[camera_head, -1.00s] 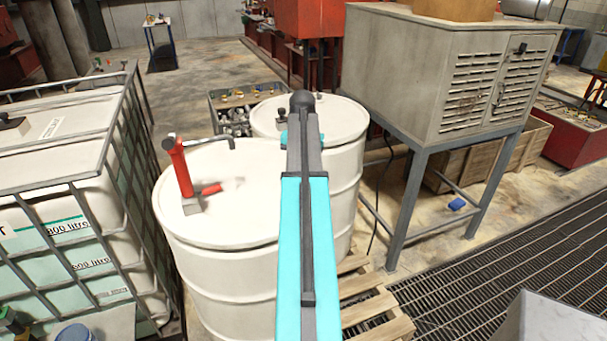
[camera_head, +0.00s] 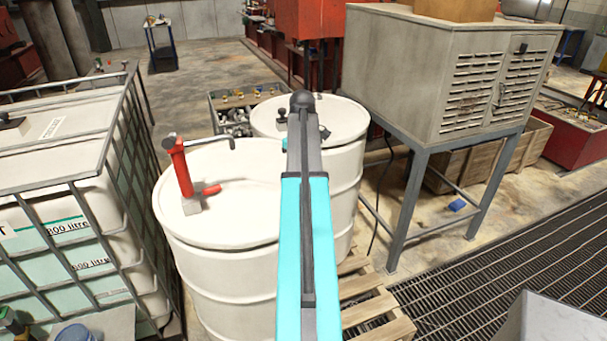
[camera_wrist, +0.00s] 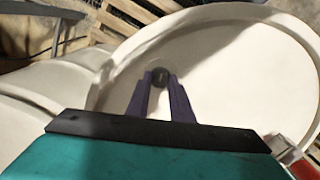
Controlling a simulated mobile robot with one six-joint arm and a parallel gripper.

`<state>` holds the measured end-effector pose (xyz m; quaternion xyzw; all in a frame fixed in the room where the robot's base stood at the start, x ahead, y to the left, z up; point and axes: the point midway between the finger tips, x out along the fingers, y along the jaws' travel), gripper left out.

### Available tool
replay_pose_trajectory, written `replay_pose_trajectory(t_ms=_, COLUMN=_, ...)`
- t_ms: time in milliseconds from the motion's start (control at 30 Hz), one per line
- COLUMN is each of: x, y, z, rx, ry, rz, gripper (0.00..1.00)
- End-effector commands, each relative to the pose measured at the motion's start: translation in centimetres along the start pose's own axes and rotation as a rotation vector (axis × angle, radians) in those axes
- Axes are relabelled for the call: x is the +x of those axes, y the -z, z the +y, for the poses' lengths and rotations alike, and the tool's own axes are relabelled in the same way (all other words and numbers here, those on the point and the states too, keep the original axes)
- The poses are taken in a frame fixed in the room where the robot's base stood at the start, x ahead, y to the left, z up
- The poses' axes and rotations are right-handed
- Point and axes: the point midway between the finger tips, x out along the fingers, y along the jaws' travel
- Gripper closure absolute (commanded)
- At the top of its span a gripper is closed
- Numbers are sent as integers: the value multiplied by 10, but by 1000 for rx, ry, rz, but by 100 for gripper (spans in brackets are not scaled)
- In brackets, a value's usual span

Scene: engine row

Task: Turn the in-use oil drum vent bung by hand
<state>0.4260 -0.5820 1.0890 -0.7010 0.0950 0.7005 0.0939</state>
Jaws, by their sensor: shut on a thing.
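The in-use oil drum (camera_head: 225,265) is white, with a red hand pump (camera_head: 181,172) on its lid. Its lid also fills much of the wrist view (camera_wrist: 220,85), with the pump's grey and red base at the lower right. A small dark vent bung (camera_wrist: 160,76) sits on the lid near the rim. My gripper (camera_wrist: 160,84) has its two dark fingers shut on the bung, one on each side. In the head view my own arm hides the bung and the fingers.
A second white drum (camera_head: 345,118) stands close behind. A caged tank (camera_head: 60,165) is at the left, and a grey cabinet on legs (camera_head: 435,85) at the right. A wooden pallet (camera_head: 385,325) shows under the drums.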

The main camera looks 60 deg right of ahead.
Motion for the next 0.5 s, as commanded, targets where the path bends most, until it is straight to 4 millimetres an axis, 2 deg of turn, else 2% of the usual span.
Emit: replay_pose_trajectory(t_ms=500, x=3, y=-4, z=-1, rx=-481, ry=6, rz=-9, gripper=100)
